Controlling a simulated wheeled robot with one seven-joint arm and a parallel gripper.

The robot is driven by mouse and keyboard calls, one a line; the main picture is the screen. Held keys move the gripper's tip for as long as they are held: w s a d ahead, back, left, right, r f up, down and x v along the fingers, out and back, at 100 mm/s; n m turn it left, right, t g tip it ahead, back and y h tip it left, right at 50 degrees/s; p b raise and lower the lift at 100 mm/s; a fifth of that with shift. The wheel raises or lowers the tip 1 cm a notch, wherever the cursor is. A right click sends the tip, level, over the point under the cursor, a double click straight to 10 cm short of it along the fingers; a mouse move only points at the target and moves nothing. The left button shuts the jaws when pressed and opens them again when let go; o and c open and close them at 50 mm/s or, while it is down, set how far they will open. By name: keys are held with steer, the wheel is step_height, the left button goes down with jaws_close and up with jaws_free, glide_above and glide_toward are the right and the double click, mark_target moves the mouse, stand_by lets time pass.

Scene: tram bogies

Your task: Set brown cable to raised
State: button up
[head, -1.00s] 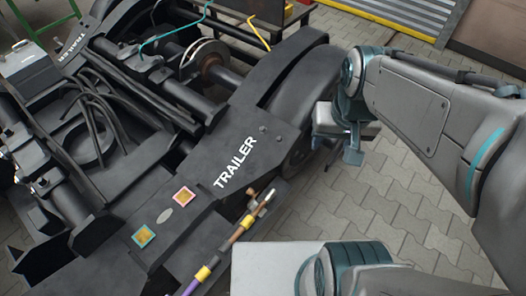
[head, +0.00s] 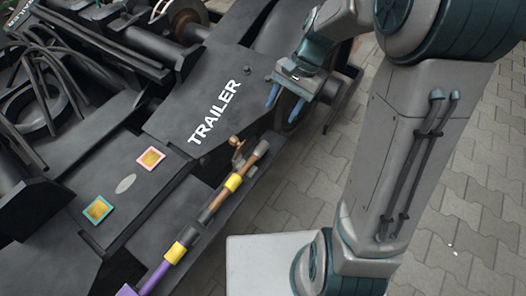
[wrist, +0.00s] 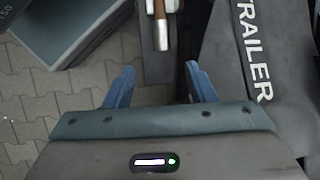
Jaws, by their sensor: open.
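The brown cable (head: 218,200) lies along the side ledge of the black bogie frame (head: 190,110), below the TRAILER lettering. It runs through a yellow band (head: 233,182) to a tan-and-grey end (head: 262,148). A small brass fitting (head: 237,144) stands beside it. In the wrist view a brown piece with a silvery end, seemingly the brown cable (wrist: 160,25), shows beyond the fingers, between them in the picture. My gripper (head: 285,101) is open and empty beside the frame, above and to the right of the cable end in the head view. Its blue fingers also show in the wrist view (wrist: 159,70).
A purple cable (head: 155,280) with another yellow band (head: 175,252) continues at lower left. Pink-edged (head: 151,157) and teal-edged (head: 98,209) square plates sit on the frame. Grey paving (head: 465,180) is open floor at right.

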mark_target(263, 145)
steer(key=b+x, duration=0.3)
steer(key=x, duration=0.4)
steer(key=b+x, duration=0.3)
steer(key=x, duration=0.4)
steer(key=shift+w+a+f, duration=0.15)
steer(key=shift+a+f, duration=0.05)
steer(key=shift+f, duration=0.15)
jaws_close()
steer(key=shift+w+r, duration=0.1)
steer(key=shift+r, duration=0.05)
